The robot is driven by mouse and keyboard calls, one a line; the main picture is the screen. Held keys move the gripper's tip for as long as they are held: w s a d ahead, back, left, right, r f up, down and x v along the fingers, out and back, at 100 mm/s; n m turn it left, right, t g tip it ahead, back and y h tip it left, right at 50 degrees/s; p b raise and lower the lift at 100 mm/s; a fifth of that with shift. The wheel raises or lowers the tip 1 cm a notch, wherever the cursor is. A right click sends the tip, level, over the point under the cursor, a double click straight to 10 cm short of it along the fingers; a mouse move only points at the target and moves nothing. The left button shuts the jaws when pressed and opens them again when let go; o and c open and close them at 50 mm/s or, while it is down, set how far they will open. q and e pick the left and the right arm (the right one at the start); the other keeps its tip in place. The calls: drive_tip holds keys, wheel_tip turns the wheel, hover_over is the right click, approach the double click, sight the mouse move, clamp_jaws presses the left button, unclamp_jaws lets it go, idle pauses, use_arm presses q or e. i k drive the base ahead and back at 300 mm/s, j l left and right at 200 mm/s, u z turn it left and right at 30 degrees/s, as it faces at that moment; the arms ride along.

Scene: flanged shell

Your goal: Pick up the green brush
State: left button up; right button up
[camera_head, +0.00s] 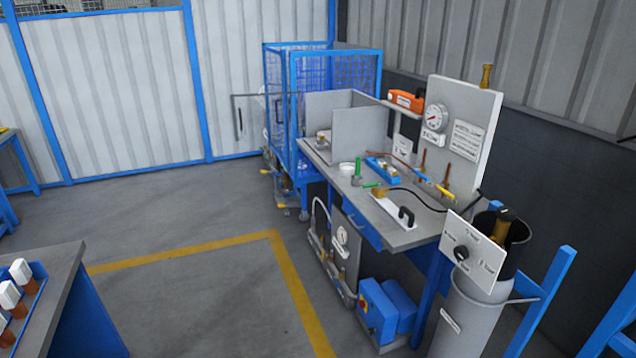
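A small green item (357,168) stands out on the grey workbench (398,236) at the middle right. It has a short upright part and a green piece lying flat at its lower right. It may be the green brush, but it is too small to be sure. It lies just left of a blue item with pale parts (382,168) and near a white ring-shaped item (346,167). Neither of my grippers is in view.
A gauge panel (462,135) stands at the bench's back. A grey cylinder (470,315) with a control plate stands at the front right. Blue boxes sit beneath. A blue mesh cage (325,75) is behind. Another table (65,265) is at lower left. Floor between is clear.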

sight(356, 176)
drive_tip(key=i+z, duration=0.15)
drive_tip(key=i, duration=0.3)
drive_tip(key=i+j+z, duration=0.15)
drive_tip(key=i, duration=0.3)
drive_tip(key=i+j, duration=0.3)
drive_tip(key=i, duration=0.15)
drive_tip(key=i+j+z, duration=0.1)
drive_tip(key=i+j, duration=0.2)
drive_tip(key=i, duration=0.15)
